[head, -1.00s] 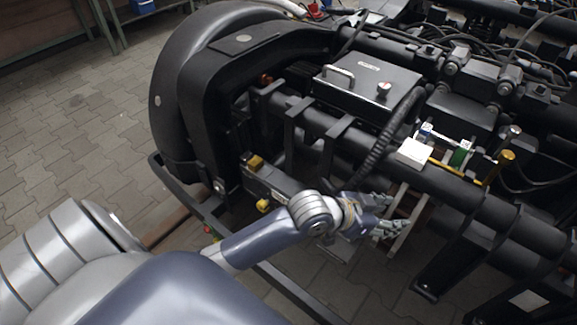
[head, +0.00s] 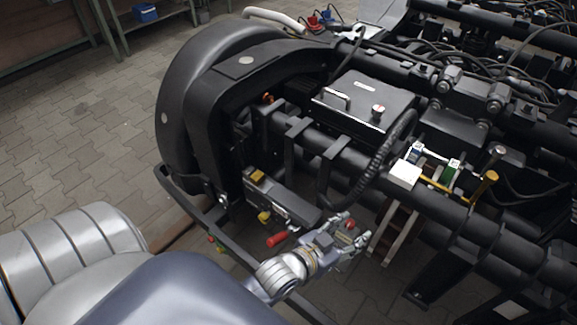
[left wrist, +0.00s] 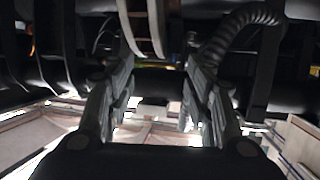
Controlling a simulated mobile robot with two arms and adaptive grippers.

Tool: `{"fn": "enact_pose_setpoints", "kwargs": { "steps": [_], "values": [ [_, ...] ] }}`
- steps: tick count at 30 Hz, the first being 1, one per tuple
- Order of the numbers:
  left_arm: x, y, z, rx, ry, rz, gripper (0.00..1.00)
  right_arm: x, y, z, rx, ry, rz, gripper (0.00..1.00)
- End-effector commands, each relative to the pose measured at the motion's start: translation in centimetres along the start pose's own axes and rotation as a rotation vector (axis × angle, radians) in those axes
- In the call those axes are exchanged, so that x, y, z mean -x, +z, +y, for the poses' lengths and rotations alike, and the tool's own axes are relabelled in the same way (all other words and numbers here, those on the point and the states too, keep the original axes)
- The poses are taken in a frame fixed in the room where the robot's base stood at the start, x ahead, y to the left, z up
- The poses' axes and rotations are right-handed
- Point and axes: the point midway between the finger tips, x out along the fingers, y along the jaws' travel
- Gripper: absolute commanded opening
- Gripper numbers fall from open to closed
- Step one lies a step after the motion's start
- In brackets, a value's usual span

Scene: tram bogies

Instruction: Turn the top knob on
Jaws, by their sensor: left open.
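A small silver and red knob (head: 378,111) stands on top of the black box (head: 362,93) on the bogie, beside the box's handle (head: 336,98). My left gripper (head: 352,230) is open and lies lower and nearer, in front of the bogie's long tubes and well apart from the box. A small red spot shows between its fingers in the head view; I cannot tell what it belongs to. In the left wrist view, the open fingers (left wrist: 160,75) stand apart with nothing held between them. I cannot make out the knob there. My right gripper is not in view.
A thick corrugated hose (head: 379,160) curves down beside the box. Yellow knobs (head: 258,177) and a red handle (head: 277,239) sit on the lower frame. A white block (head: 405,174) and a yellow bar are at right. Paved floor (head: 90,130) is free at left.

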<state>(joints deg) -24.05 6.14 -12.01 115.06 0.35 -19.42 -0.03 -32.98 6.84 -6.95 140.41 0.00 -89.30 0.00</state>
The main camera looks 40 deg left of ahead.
Motion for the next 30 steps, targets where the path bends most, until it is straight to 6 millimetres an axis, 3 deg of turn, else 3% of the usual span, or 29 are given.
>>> {"fn": "enact_pose_setpoints", "kwargs": {
  "steps": [1,14,30],
  "values": [
    [0.2,0.5,-0.1,0.0,-0.003,-0.029,0.48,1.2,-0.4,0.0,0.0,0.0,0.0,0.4],
    [0.8,9.1,-0.4,0.0,-0.01,-0.256,0.48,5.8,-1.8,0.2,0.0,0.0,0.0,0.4],
    [5.6,18.7,-0.7,0.002,-0.014,-0.529,0.48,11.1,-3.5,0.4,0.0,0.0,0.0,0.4]
  ]
}}
